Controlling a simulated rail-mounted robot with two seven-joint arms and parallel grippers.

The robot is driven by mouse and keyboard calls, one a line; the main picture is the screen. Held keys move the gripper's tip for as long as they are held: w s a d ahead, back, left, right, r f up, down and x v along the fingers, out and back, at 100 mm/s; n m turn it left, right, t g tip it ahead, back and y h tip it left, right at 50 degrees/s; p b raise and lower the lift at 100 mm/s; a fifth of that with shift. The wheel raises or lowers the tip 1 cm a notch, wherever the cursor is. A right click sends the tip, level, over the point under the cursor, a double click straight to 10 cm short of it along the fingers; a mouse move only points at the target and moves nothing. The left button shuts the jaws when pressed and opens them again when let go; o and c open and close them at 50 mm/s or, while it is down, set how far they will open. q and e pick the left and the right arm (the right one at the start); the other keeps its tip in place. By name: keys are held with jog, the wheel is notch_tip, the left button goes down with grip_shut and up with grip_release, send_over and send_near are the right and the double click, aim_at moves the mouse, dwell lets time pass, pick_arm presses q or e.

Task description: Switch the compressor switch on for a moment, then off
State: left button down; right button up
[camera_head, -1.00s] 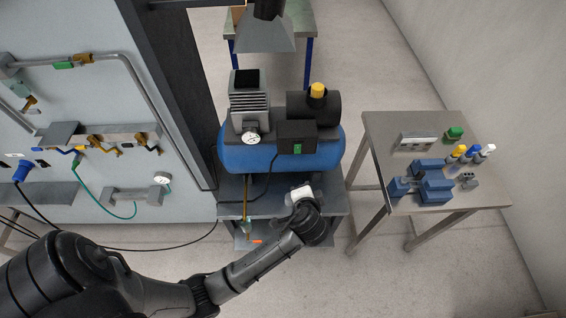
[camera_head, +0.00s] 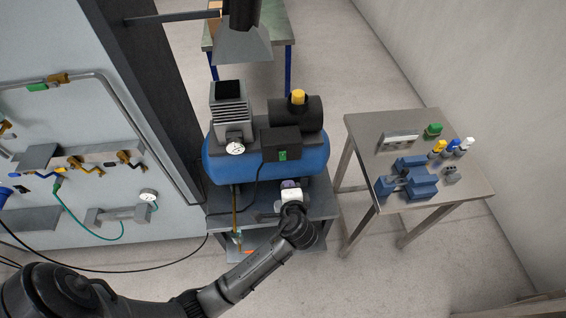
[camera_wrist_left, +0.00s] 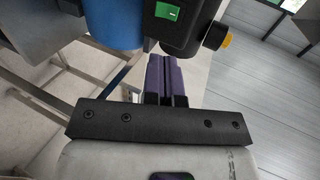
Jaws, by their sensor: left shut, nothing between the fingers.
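The compressor (camera_head: 225,165) has a blue tank and stands on a grey table. Its black switch box (camera_head: 280,138) carries a small green switch (camera_head: 282,155) on the front. In the left wrist view the green switch (camera_wrist_left: 167,11) shows at the top, with a small white mark; I cannot tell whether it is on or off. My left gripper (camera_head: 290,183) is in front of the tank, below the switch box and apart from the switch. Its purple fingers (camera_wrist_left: 165,72) are closed together with nothing between them. My right gripper is not in view.
A round gauge (camera_head: 235,148) and a yellow-capped part (camera_head: 298,97) are on the compressor. A steel side table (camera_head: 360,130) with blue blocks and small fittings stands at the right. A wall panel (camera_head: 60,120) with pipes and valves is at the left.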

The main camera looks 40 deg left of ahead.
aim_at(282, 159)
pick_arm(q)
jog(key=x, duration=1.2)
jog(key=shift+w+a+f, duration=0.25)
jog(key=shift+w+a, duration=0.15)
